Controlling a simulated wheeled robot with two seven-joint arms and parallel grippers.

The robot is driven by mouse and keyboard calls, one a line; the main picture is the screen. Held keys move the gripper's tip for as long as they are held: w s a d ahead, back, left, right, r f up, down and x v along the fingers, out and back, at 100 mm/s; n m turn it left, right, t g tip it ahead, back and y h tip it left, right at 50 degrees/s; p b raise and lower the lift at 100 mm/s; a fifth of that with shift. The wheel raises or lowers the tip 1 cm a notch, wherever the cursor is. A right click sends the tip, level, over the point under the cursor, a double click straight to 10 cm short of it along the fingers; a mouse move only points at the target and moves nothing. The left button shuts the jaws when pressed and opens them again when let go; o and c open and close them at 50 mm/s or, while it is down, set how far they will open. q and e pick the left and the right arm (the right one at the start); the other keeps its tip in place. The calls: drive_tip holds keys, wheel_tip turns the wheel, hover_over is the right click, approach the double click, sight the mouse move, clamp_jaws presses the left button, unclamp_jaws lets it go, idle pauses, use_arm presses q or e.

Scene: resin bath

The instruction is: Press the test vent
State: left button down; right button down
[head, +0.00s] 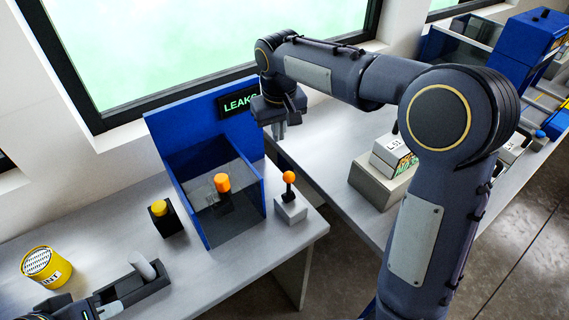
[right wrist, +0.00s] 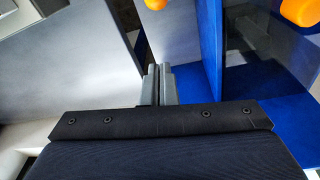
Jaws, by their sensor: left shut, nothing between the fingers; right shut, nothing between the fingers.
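I cannot tell for sure which control is the test vent. A yellow push button on a black box (head: 165,221) stands left of the blue bath (head: 190,225). An orange ball lever on a grey block (head: 290,208) stands right of the bath; its ball shows in the right wrist view (right wrist: 155,4). My right gripper (head: 280,132) is shut and empty, above the bench's back edge, by the bath's back right corner. Its closed fingers show in the right wrist view (right wrist: 158,85). My left gripper (head: 110,309) is shut and partly cut off at the bottom left.
The bath holds an orange-topped part (head: 222,183) behind a clear wall. A sign (head: 238,103) reading "LEAK" is partly hidden. A yellow tin (head: 40,268) and a dark cradle with a grey cylinder (head: 147,270) are at left. A second bench (head: 335,150) carries boxes.

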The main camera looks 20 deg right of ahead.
sight(289, 186)
wheel_tip(289, 186, down, 9)
drive_tip(key=s+p, duration=0.2)
drive_tip(key=shift+s+d, duration=0.25)
drive_tip(key=shift+d, duration=0.05)
idle(0.4)
